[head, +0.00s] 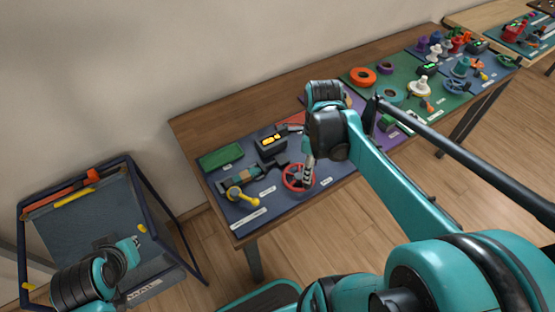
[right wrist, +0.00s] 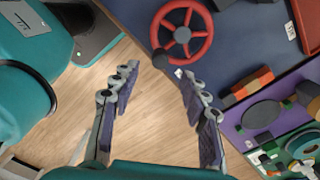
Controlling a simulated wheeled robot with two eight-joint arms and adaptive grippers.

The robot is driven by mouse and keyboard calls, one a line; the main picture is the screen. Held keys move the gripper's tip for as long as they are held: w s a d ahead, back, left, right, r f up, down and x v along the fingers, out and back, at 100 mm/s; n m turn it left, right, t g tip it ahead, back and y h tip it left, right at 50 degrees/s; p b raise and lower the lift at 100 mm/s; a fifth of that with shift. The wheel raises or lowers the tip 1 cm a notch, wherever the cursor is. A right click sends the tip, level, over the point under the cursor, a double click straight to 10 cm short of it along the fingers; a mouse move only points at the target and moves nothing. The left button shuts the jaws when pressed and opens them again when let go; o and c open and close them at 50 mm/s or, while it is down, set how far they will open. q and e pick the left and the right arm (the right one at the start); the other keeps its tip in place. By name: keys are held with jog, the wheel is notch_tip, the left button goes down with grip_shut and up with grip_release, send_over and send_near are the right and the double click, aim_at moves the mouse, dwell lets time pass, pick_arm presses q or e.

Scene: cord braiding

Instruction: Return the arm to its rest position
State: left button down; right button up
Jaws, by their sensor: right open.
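My right arm reaches across the head view to the blue mat on the wooden table. Its gripper (head: 307,172) points down by a red handwheel (head: 287,183). In the right wrist view the right gripper (right wrist: 158,78) is open, with nothing between its fingers. The red handwheel (right wrist: 205,40) lies past the fingertips there, apart from them. Part of my left arm shows at the lower left of the head view, but its gripper cannot be made out.
A green mat (head: 440,103) with spools and rings lies farther right. A dark-framed cart (head: 185,238) stands at left. Wooden floor is open in front.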

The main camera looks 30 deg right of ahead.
jog(key=shift+r, duration=2.35)
jog(key=a+f+n+t, duration=0.1)
jog(key=a+n+t, duration=0.2)
jog(key=n, duration=1.1)
jog(key=a+f+n+t, duration=0.2)
jog(key=a+n+t, duration=0.2)
jog(key=a+n, duration=0.5)
jog(key=n, duration=0.4)
jog(key=shift+s+a+f+n, duration=0.15)
jog(key=shift+a+n, duration=0.1)
jog(key=shift+n, duration=0.15)
